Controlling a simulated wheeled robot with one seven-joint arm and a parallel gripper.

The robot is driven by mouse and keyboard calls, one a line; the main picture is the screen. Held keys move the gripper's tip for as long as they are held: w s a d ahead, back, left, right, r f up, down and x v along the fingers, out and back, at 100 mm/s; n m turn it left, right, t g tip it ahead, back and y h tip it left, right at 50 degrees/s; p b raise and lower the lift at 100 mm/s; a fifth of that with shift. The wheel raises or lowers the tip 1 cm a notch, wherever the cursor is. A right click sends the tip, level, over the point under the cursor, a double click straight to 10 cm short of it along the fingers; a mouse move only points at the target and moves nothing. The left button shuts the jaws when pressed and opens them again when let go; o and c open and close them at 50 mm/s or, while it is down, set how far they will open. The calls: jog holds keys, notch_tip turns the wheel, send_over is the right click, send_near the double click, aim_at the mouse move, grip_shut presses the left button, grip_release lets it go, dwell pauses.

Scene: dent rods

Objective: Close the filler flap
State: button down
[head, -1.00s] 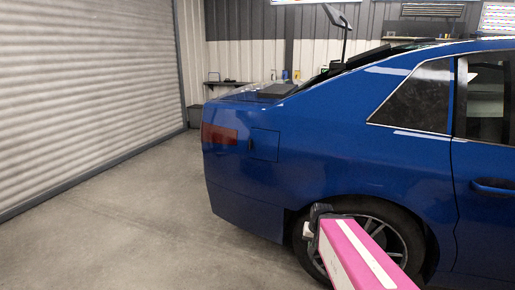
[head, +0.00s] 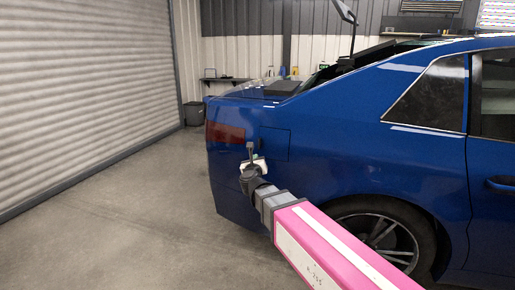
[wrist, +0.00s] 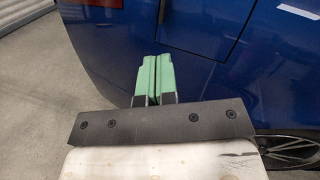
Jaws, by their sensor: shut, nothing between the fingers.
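The filler flap (head: 275,144) is a blue, roughly square panel on the car's rear side, just right of the red tail light (head: 226,132). In the wrist view the lower part of the flap (wrist: 205,25) shows at the top, with a dark line along its left and lower edges. It looks close to the body surface; I cannot tell whether it stands slightly ajar. My gripper (wrist: 152,78) has green fingers pressed together, empty. In the wrist view they point at the blue body below and left of the flap, apparently apart from it.
The blue car (head: 340,160) fills the right side, its rear wheel (head: 385,240) below and right of the flap. A grey roller door (head: 80,90) is on the left. The concrete floor (head: 150,220) between door and car is clear.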

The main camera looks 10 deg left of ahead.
aim_at(274, 144)
jog(key=w+m, duration=0.1)
jog(key=w, duration=0.3)
jog(key=w+a+m+h, duration=0.1)
jog(key=w+m, duration=0.1)
jog(key=w, duration=0.1)
jog(key=w+a+r+m+h, duration=0.1)
jog(key=w+m, duration=0.1)
jog(key=w, duration=0.2)
jog(key=shift+w, duration=0.35)
jog(key=shift+w+a+f, duration=0.1)
jog(key=shift+w+a, duration=0.05)
jog(key=shift+w, duration=0.3)
jog(key=shift+w+a+f, duration=0.1)
jog(key=shift+w+a, duration=0.05)
jog(key=shift+w, duration=0.3)
jog(key=shift+s, duration=0.1)
